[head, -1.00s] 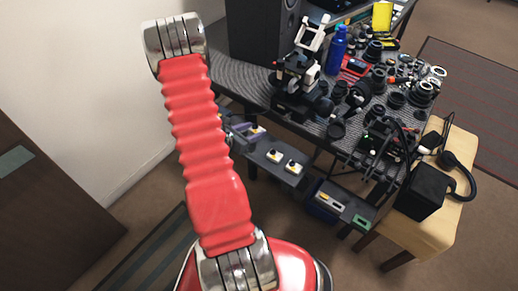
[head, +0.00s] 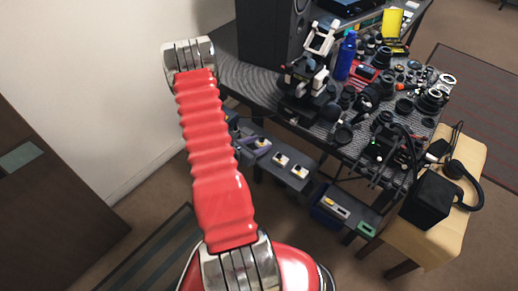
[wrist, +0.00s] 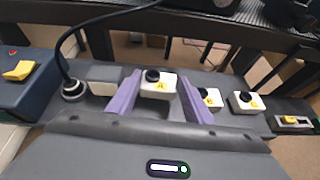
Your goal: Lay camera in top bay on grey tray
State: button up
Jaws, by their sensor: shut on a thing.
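My gripper (wrist: 160,98) has two purple fingers. They are shut on a small white camera (wrist: 157,86) with a black lens and a yellow label marked A. The camera is held lens up, over or at a grey shelf; I cannot tell whether it touches. In the head view my gripper (head: 258,143) is small and partly hidden behind my red arm. Similar white units stand to the right in the wrist view: one marked B (wrist: 211,97), partly behind the right finger, and another (wrist: 247,102). I cannot make out a grey tray with a top bay.
The grey shelf (head: 270,172) runs below a crowded table. A cable with a round base (wrist: 73,90) and a pale block (wrist: 104,82) stand left of my gripper. A blue box (wrist: 25,90) is farther left. The table's dark edge (wrist: 100,30) runs behind.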

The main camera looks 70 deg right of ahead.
jog(key=shift+f, duration=1.35)
jog(key=shift+f, duration=0.1)
jog(key=o, duration=1.3)
jog(key=v, duration=1.2)
